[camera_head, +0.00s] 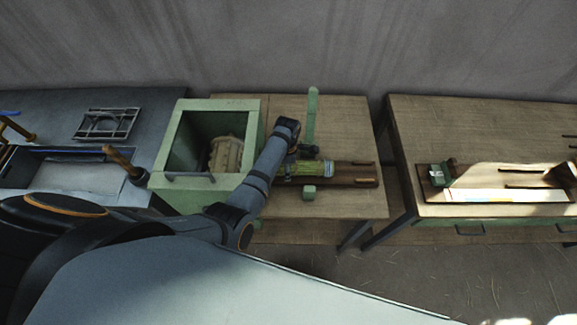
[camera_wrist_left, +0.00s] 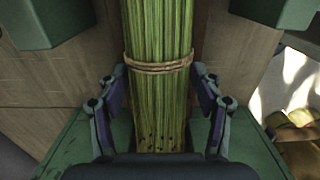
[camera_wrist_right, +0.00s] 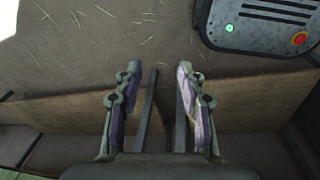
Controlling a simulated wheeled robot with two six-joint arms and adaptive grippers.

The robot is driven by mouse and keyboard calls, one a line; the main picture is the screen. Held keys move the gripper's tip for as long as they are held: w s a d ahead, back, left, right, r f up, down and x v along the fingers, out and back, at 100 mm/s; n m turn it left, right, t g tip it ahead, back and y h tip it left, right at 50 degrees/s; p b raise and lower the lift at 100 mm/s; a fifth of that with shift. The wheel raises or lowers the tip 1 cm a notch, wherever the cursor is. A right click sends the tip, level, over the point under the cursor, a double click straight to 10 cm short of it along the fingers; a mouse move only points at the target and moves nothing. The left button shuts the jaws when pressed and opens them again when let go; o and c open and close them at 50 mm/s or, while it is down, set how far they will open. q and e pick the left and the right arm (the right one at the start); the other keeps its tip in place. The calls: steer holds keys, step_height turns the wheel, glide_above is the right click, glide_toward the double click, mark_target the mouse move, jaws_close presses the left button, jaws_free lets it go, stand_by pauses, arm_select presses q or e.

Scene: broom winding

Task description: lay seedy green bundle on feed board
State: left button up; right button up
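The green bundle (camera_head: 308,168) is a sheaf of stalks tied with a twine band. It lies lengthwise over the brown board (camera_head: 360,182) on the middle bench; any small gap beneath is hidden. My left gripper (camera_head: 292,160) is at the bundle's left part. The left wrist view shows the bundle (camera_wrist_left: 158,40) running between the fingers of the left gripper (camera_wrist_left: 159,75), with dark specks near its lower end. The fingertips meet the bundle's sides at the twine. My right gripper (camera_wrist_right: 158,68) is open and empty, pointing at the floor.
A green box (camera_head: 190,185) with a pale drum stands left of the board. A green upright (camera_head: 312,110) and a small green block (camera_head: 309,192) flank the board. A tray bench is at left; another bench (camera_head: 480,140) with a lit board is at right.

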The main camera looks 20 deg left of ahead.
arm_select(q)
steer(key=shift+a, duration=0.15)
steer(key=shift+w+r, duration=0.1)
steer(key=shift+r, duration=0.1)
step_height(320, 180, up, 7)
steer(key=p, duration=0.7)
steer(key=shift+f, duration=0.2)
step_height(320, 180, up, 5)
steer(key=shift+r, duration=0.15)
arm_select(e)
step_height(320, 180, up, 7)
steer(key=a, duration=0.1)
steer(key=shift+s+a, duration=0.2)
steer(key=shift+a, duration=0.1)
steer(key=shift+a+r, duration=0.1)
